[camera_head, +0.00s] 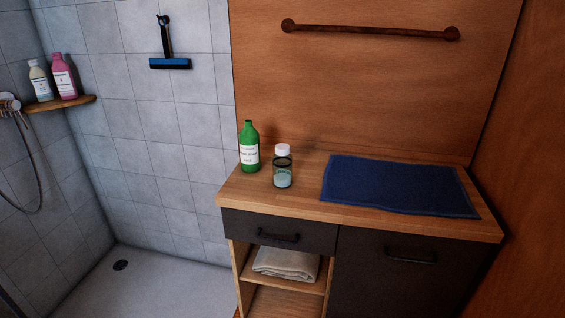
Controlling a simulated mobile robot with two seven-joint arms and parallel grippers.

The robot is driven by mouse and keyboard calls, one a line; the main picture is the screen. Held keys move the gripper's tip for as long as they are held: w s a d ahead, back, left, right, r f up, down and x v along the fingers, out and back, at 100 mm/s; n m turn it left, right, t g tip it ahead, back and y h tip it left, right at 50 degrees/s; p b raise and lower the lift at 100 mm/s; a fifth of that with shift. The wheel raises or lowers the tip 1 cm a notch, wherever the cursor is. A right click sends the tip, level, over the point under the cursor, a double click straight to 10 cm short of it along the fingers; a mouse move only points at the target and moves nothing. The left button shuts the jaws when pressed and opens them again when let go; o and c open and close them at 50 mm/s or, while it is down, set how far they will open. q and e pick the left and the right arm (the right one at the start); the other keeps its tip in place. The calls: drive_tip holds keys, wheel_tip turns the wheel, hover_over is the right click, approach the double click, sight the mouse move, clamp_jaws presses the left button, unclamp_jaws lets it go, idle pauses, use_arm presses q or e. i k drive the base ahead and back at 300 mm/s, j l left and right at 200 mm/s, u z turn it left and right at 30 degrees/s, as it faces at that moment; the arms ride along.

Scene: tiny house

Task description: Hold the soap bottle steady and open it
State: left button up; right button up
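A green bottle (249,148) with a white label stands upright on the left end of the wooden counter (300,200). A shorter clear bottle (283,170) with a white cap and a pale label stands just right of it. The two are close together, with a small gap. I cannot read the labels well enough to tell which one is the soap bottle. The green bottle's top looks green; the other's white cap is on. Neither of my grippers shows in the head view.
A blue mat (398,186) covers the counter's right part. Below are a dark drawer (280,232), a cabinet door (410,275) and a shelf with a folded towel (286,264). A rail (370,31) hangs above. A corner shelf (62,103) with two bottles and a squeegee (170,63) are left.

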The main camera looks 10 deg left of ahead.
sight(281, 165)
drive_tip(key=i+j, duration=0.1)
drive_tip(key=j, duration=0.3)
drive_tip(key=i+j, duration=0.1)
drive_tip(key=j, duration=0.3)
drive_tip(key=i+j, duration=0.15)
drive_tip(key=j, duration=0.2)
drive_tip(key=i+j, duration=0.1)
drive_tip(key=j, duration=0.3)
drive_tip(key=j+z, duration=0.3)
drive_tip(key=i+j+z, duration=0.1)
drive_tip(key=z, duration=0.25)
drive_tip(key=j, duration=0.1)
